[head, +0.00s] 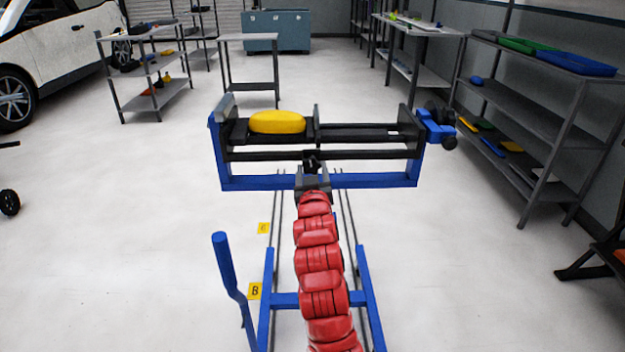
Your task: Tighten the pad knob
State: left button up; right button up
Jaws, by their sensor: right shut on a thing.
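The blue-framed wrap stand (240,182) stands ahead of me, with dark horizontal bars and rollers across it. A rounded yellow pad (277,122) sits on its left half, against a dark upright plate (316,122) near the middle. My red right arm reaches up from the bottom to the middle of the frame. My right gripper (312,164) is at the lower dark bar, below the upright plate. It is shut on a small dark part there, which I take to be the pad knob; the fingers mostly hide it. My left gripper is not in view.
A blue bracket with black knobs (437,125) sticks out at the stand's right end. A blue handle (228,265) rises at the lower left. Shelves (545,120) with trays line the right wall. A white car (55,45) is at the upper left. The floor on both sides is mostly clear.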

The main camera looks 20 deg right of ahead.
jog(key=shift+f+m+b, duration=0.15)
jog(key=shift+m+b, duration=0.35)
jog(key=shift+m, duration=0.3)
jog(key=shift+a, duration=0.1)
jog(key=o, duration=1.4)
jog(key=shift+c, duration=0.2)
jog(key=shift+s, duration=0.1)
jog(key=p+v, duration=1.1)
jog(key=v, duration=0.6)
